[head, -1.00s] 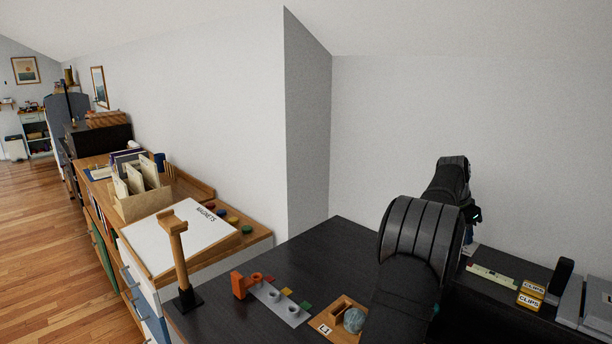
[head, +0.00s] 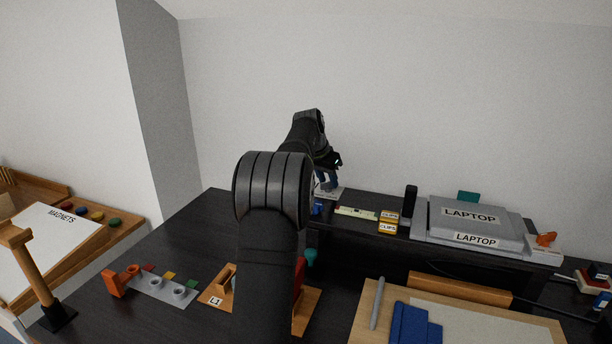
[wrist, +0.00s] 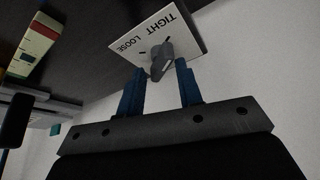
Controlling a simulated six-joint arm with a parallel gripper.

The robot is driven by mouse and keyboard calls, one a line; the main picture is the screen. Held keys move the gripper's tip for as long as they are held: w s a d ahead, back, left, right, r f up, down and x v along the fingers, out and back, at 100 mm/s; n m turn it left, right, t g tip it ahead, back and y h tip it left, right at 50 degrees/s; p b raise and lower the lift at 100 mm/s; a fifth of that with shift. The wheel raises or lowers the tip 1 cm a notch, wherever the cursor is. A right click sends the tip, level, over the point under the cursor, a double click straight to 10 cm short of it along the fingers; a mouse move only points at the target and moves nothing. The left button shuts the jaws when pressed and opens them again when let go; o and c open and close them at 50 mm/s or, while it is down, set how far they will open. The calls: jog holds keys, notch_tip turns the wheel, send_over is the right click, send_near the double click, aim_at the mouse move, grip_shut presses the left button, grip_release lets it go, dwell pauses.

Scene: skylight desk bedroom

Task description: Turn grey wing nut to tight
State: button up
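The grey wing nut (wrist: 160,60) sits on a white plate (wrist: 185,33) printed TIGHT and LOOSE, in the wrist view. I cannot tell for sure which mark its wing points to. My gripper (wrist: 161,66) has two blue fingers, apart, with their tips just short of the nut, one to each side of it; nothing is clearly held. In the head view my gripper (head: 326,182) is at the back of the desk, by the wall, and the nut is hidden there.
On the raised back shelf are a pale strip (head: 357,212), yellow CLIPS boxes (head: 388,222), a black upright object (head: 409,201) and a grey laptop (head: 468,213). A grey peg plate (head: 163,290) and a wooden L1 block (head: 214,297) lie in front.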

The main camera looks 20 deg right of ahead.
jog(key=shift+a+r+m+h, duration=0.2)
jog(key=shift+r+m+h, duration=0.1)
jog(key=shift+r+h, duration=0.15)
jog(key=shift+s+a+r+m+g+h, duration=0.1)
jog(key=shift+a+r+m+g+h, duration=0.25)
jog(key=shift+r+m+g+h, duration=0.4)
jog(key=shift+a+f+g+h, duration=0.25)
jog(key=shift+a+h, duration=0.05)
jog(key=shift+h, duration=0.2)
jog(key=w+a+f+m+g+h, duration=0.1)
jog(key=w+a+f+m+h, duration=0.1)
jog(key=a+h, duration=0.35)
jog(key=w+a+f+m+g+h, duration=0.1)
jog(key=a+f+m+g+h, duration=0.15)
jog(key=a+h, duration=0.35)
jog(key=shift+t+y, duration=0.45)
jog(key=shift+y, duration=0.3)
jog(key=s+d, duration=0.1)
jog(key=d, duration=0.9)
jog(key=s+d, duration=0.1)
jog(key=d, duration=0.4)
jog(key=shift+s+d+r, duration=0.15)
jog(key=shift+s+d, duration=0.15)
jog(key=shift+d, duration=0.05)
grip_shut()
